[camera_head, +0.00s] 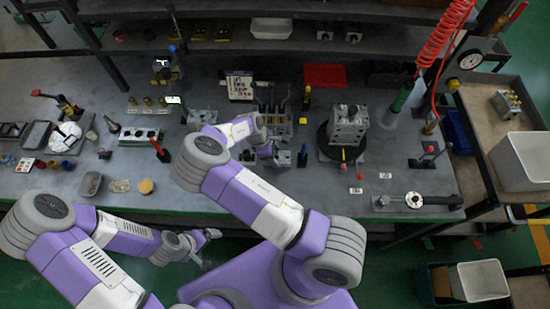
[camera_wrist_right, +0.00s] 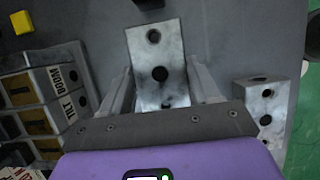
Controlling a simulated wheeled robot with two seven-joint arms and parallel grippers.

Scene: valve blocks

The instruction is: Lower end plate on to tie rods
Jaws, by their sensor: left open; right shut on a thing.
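My right gripper (camera_head: 266,151) is low over the middle of the bench, near its front edge. In the right wrist view its fingers (camera_wrist_right: 162,88) are shut on a grey metal plate (camera_wrist_right: 152,50) with dark round holes; this looks like the end plate. I cannot tell from these views whether it touches anything below. No tie rods can be made out clearly. Another grey block with holes (camera_wrist_right: 265,115) stands to the right of the gripper in the wrist view. My left gripper (camera_head: 209,236) is open and empty, in front of the bench.
Labelled blocks (camera_wrist_right: 40,100) stand in a rack close to the left of the right gripper. A grey valve stack (camera_head: 348,124) stands on a round black base to the right. A red tray (camera_head: 325,75) lies behind. A torque wrench (camera_head: 415,200) lies at the front right.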

